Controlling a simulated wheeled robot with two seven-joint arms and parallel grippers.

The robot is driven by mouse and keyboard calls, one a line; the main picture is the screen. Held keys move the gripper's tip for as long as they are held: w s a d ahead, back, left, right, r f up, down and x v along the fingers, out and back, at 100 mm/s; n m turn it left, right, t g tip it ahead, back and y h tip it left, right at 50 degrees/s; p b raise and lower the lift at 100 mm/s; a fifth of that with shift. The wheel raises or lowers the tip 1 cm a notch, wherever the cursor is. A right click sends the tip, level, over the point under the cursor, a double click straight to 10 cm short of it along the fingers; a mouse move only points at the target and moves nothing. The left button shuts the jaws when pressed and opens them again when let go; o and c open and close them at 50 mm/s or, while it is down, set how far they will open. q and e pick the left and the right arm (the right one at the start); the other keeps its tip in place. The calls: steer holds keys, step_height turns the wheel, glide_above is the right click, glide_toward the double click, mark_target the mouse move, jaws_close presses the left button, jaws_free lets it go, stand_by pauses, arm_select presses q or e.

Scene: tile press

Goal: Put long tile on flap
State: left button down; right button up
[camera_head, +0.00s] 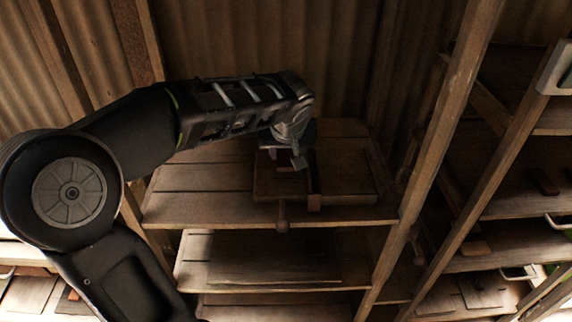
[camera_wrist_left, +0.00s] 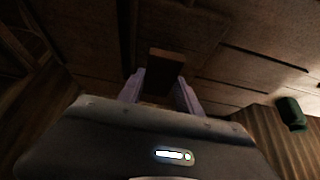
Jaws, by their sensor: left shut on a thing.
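My left gripper (camera_head: 298,162) reaches over the upper shelf, fingers pointing down at a low wooden press-like fixture (camera_head: 345,180). In the left wrist view its two pale fingers (camera_wrist_left: 161,82) are shut on a plain brown block, which looks like the long tile (camera_wrist_left: 166,63). The tile's lower end is hidden by the wrist housing. In the head view the gripper mostly covers it. I cannot tell which part of the fixture is the flap, or whether the tile touches it. My right gripper is not in view.
The upper shelf (camera_head: 195,208) has bare room left of the fixture. A small knob (camera_head: 282,226) sticks out at its front edge. A wooden post (camera_head: 440,140) stands to the right. More shelves lie below and at right.

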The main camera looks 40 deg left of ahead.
mark_target(287, 161)
arm_select(q)
steer(key=shift+f, duration=0.2)
steer(key=shift+f, duration=1.9)
steer(key=shift+f+b, duration=0.2)
steer(key=shift+b, duration=0.1)
steer(key=c, duration=0.8)
jaws_free()
steer(key=shift+r, duration=0.1)
steer(key=shift+r+p, duration=0.25)
steer(key=shift+p, duration=0.25)
steer(key=v, duration=1.2)
steer(key=shift+f+b, duration=0.1)
steer(key=shift+b, duration=0.25)
